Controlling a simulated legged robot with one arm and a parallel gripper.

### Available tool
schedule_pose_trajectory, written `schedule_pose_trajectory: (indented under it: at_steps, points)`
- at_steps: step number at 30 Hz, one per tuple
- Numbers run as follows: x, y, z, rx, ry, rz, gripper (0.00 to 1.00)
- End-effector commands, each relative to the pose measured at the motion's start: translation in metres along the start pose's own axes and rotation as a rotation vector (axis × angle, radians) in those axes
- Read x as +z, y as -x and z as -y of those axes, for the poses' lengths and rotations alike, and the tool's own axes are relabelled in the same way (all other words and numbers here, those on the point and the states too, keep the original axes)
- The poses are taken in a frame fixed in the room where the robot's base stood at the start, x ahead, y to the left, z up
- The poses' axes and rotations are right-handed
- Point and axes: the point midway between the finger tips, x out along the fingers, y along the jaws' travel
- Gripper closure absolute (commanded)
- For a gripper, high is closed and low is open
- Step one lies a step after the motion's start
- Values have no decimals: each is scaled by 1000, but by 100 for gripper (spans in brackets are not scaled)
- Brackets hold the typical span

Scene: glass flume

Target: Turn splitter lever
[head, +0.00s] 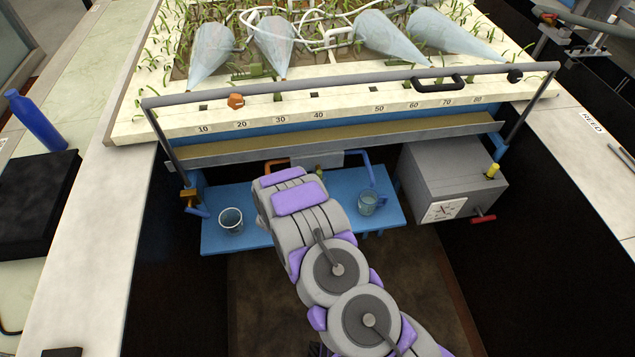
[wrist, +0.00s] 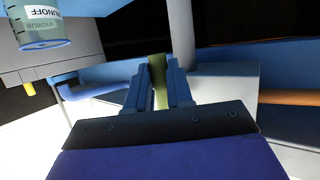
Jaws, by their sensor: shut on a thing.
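The splitter lever (wrist: 160,92) is olive-green, and in the wrist view it stands between the jaws of my gripper (wrist: 160,78). My gripper is shut on the lever. In the head view, a small greenish piece, probably the lever's end (head: 319,171), shows just above my arm. My arm hides the gripper there. The pale splitter box (head: 325,158) sits behind it, with an orange pipe (head: 277,164) on its left and a blue pipe (head: 362,160) on its right. The wrist view shows these sides swapped: blue pipe (wrist: 100,88) left, orange pipe (wrist: 290,97) right.
Two clear cups, left (head: 231,221) and right (head: 371,202), stand on the blue shelf (head: 215,198) either side of my arm. A jar labelled RUNOFF (wrist: 45,27) shows in the wrist view. A grey box with a dial (head: 450,180) is right. The planted flume (head: 330,75) is above.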

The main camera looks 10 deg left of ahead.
Motion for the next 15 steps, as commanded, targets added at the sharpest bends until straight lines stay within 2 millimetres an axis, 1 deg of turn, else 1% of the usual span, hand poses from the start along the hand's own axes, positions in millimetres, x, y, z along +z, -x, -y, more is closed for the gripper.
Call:
schedule_pose_trajectory:
  at_steps: [2, 3, 9, 11, 15]
  points:
    - [0, 1, 2, -5, 2, 0, 100]
    - [0, 1, 2, -5, 2, 1, 77]
    - [0, 1, 1, -3, 1, 0, 58]
    - [0, 1, 0, -3, 1, 0, 54]
    - [-1, 0, -1, -2, -1, 0, 54]
